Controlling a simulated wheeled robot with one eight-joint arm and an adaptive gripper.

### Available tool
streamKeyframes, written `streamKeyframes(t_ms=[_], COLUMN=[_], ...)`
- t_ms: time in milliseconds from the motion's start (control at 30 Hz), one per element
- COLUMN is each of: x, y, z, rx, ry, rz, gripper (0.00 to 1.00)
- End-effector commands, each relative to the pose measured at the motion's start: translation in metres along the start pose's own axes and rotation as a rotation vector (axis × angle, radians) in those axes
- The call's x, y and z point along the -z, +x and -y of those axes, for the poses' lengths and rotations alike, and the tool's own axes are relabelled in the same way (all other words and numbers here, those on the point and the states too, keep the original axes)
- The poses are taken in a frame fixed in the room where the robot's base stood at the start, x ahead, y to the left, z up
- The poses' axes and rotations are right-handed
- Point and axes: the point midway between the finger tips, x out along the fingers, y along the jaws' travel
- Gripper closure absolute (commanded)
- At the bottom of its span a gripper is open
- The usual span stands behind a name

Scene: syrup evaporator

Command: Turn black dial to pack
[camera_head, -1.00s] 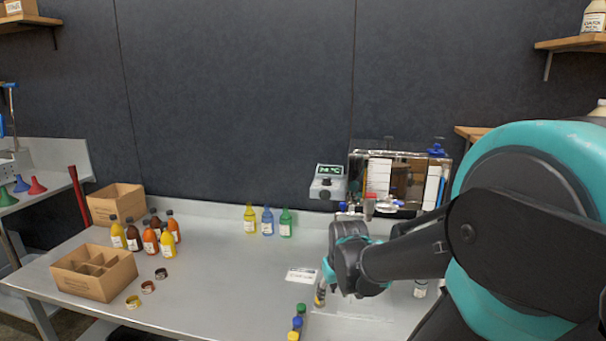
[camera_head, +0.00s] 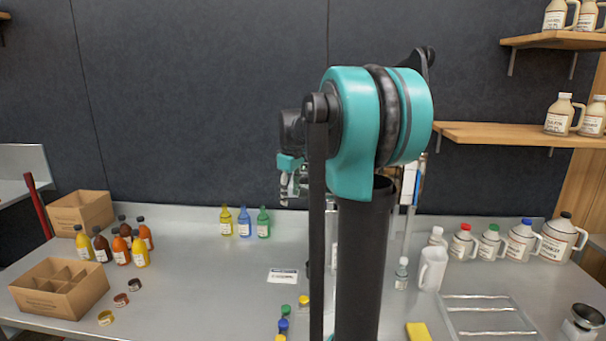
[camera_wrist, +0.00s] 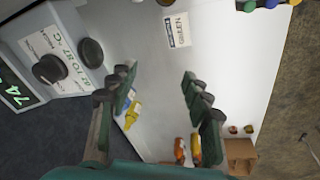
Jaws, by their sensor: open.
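The black dial (camera_wrist: 48,68) sits on the face of a grey control box (camera_wrist: 68,28) at the left of the wrist view. A second black knob (camera_wrist: 91,53) is on the same box, nearer my gripper. A label reading roughly "TO 87°C" lies between them. A green display (camera_wrist: 14,95) shows about 74. My gripper (camera_wrist: 157,82) is open and empty, its left finger close to the box but apart from the dial. In the head view my gripper (camera_head: 288,192) is raised above the table, left of my arm. My arm hides the box there.
The table (camera_head: 205,285) holds three coloured bottles (camera_head: 244,224), filled syrup bottles (camera_head: 120,248) and a divided carton (camera_head: 55,290) at left. Jugs (camera_head: 490,243), a white pitcher (camera_head: 432,268) and a tray (camera_head: 480,318) stand at right. A card (camera_head: 283,276) lies mid-table.

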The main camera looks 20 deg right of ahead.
Motion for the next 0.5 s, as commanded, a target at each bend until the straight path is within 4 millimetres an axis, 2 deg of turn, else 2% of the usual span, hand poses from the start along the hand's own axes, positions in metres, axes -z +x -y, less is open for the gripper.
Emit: streamKeyframes(t_ms=[33,200,400,500], x=[0.013,0.043,0.063,0.068], y=[-0.014,-0.057,-0.102,-0.122], z=[-0.022,-0.077,-0.131,-0.151], rx=[0.008,0.045,0.097,0.126], ry=[-0.052,-0.25,-0.483,-0.596], rz=[0.01,0.041,0.064,0.071], gripper=[0.51,0.51,0.51,0.51])
